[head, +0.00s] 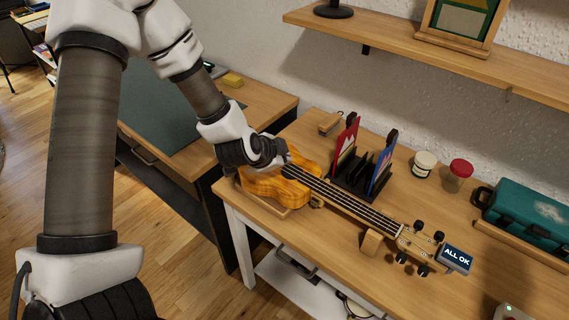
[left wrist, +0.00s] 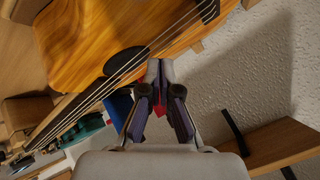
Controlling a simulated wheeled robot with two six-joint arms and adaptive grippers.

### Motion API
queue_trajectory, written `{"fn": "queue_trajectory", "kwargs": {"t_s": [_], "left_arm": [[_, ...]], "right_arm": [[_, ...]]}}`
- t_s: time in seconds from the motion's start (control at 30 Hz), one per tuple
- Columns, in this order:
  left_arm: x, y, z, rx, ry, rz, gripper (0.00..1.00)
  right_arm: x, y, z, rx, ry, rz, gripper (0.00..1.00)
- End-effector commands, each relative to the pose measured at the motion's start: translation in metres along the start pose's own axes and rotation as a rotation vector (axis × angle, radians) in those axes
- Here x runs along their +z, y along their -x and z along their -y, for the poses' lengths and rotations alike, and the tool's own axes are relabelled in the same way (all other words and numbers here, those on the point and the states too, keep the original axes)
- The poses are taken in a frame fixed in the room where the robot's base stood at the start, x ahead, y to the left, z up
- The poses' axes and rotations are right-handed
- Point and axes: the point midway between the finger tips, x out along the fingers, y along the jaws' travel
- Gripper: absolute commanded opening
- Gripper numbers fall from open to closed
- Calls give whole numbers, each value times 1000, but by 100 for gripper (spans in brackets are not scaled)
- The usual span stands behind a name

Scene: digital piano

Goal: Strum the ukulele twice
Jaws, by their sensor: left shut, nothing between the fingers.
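The ukulele (head: 272,188) lies on the wooden table in the head view, its orange-brown body at the left and its neck running toward the lower right. A small screen (head: 456,258) at its headstock reads "ALL OK". My left gripper (head: 285,160) is at the body, by the strings' body end. In the left wrist view the ukulele body (left wrist: 85,40) fills the upper left, with the strings crossing it. There the shut, empty fingertips (left wrist: 160,68) are at the edge of the strings; whether they touch cannot be told. My right gripper is not in view.
A black rack (head: 352,182) with red and blue covers stands behind the neck. A wooden block (head: 371,243) is by the neck. Two small jars (head: 424,164) and a teal case (head: 527,215) stand further right. A shelf (head: 400,38) hangs on the wall above.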

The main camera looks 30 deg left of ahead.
Motion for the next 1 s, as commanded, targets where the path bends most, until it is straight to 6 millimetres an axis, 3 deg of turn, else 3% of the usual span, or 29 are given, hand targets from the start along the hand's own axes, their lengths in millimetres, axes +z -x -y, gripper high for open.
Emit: {"fn": "queue_trajectory", "kwargs": {"t_s": [0.77, 1.0], "left_arm": [[4, -5, -4, 0, 0, 0, 0], [-3, 4, 3, 0, 0, 0, 0]], "right_arm": [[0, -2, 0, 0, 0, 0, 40], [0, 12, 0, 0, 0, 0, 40]]}}
